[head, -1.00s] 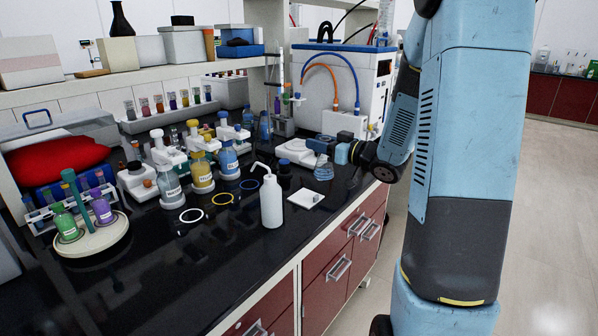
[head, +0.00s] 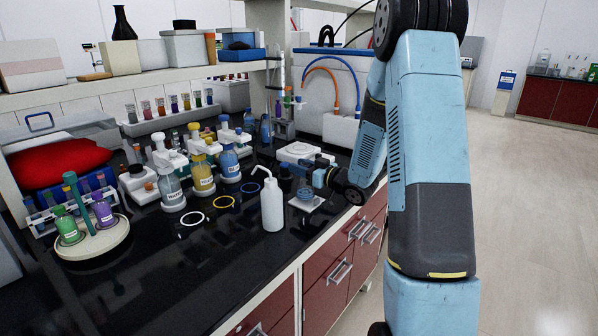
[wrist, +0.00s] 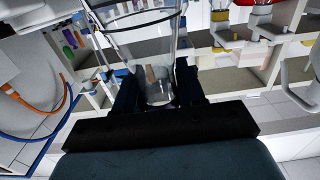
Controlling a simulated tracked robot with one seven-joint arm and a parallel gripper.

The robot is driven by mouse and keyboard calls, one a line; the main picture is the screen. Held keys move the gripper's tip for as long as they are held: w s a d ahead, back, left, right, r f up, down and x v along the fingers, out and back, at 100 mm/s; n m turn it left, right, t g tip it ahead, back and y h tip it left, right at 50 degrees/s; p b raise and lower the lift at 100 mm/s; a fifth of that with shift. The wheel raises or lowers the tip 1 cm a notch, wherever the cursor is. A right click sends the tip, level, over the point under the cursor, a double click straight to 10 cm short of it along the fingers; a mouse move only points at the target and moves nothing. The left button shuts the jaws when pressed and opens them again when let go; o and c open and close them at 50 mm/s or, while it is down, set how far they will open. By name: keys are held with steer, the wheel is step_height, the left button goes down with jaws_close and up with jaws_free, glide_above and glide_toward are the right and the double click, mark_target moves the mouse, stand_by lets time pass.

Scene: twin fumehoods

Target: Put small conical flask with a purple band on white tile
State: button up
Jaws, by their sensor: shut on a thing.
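My gripper (head: 309,181) is shut on the small conical flask (head: 305,193), a clear glass vessel. In the head view the flask is upright over the white tile (head: 296,204), a flat square near the bench's front edge. I cannot tell whether its base touches the tile. In the wrist view the flask's glass (wrist: 145,45) stands between the two dark fingers (wrist: 160,92). I cannot make out a purple band on it. The tile is partly covered by the flask in the head view.
A white wash bottle (head: 272,205) stands just left of the tile. A low white device (head: 299,151) sits behind. Labelled bottles (head: 203,176) stand left.

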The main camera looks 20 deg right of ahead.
steer(key=shift+f, duration=0.55)
steer(key=o, duration=1.1)
steer(key=shift+f, duration=0.1)
